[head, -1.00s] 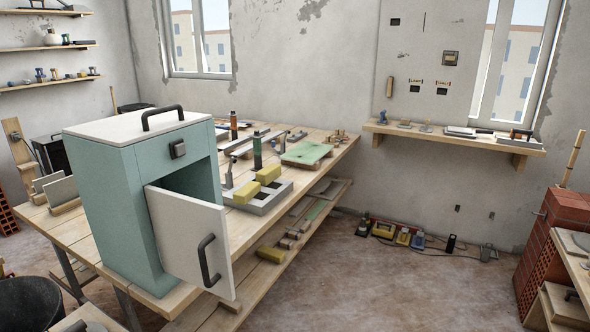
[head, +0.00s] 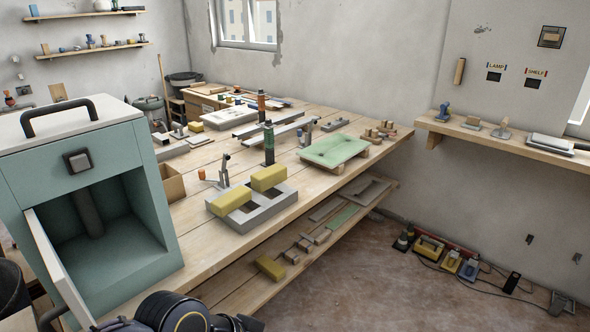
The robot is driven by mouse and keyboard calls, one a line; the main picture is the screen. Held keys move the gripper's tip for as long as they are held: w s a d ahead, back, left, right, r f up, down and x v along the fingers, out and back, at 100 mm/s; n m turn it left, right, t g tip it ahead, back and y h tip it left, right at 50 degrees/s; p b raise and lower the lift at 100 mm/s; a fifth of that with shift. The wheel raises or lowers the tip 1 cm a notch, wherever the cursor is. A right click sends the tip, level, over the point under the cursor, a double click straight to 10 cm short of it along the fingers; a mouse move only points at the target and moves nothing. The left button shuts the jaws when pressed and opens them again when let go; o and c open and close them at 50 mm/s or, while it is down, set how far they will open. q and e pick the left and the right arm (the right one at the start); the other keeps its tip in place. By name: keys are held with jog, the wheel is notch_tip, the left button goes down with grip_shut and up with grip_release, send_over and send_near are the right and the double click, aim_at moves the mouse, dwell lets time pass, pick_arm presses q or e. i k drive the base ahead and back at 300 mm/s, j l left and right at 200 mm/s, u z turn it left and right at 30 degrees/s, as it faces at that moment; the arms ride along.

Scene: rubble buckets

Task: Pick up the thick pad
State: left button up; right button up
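Several yellow blocks look like pads; I cannot tell for sure which one is the thick pad. One yellow block (head: 268,178) and a second yellow block (head: 231,200) lie on a grey frame-like tray (head: 262,214) on the long wooden table. Another yellow block (head: 270,267) lies on the shelf below the tabletop. A smaller yellow block (head: 196,127) lies farther back on the table. A dark rounded part of my own arm shows at the bottom edge. Neither gripper's fingers are in the picture.
A teal cabinet (head: 98,162) stands at the left with its white door (head: 58,268) open; a dark upright cylinder (head: 88,213) is inside. A green board (head: 333,150), bottles and tools occupy the table (head: 203,247).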

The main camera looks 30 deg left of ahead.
aim_at(263, 179)
jog(key=i+u, duration=0.35)
jog(key=i+l+u, duration=0.35)
jog(key=i, duration=0.2)
jog(key=i+u, duration=0.2)
jog(key=u, duration=0.2)
jog(key=i+l+u, duration=0.15)
jog(key=u, duration=0.25)
jog(key=i+l+u, duration=0.2)
jog(key=u, duration=0.25)
jog(key=i+l+u, duration=0.15)
jog(key=u, duration=0.25)
jog(key=i+l+u, duration=0.1)
jog(key=l+u, duration=0.3)
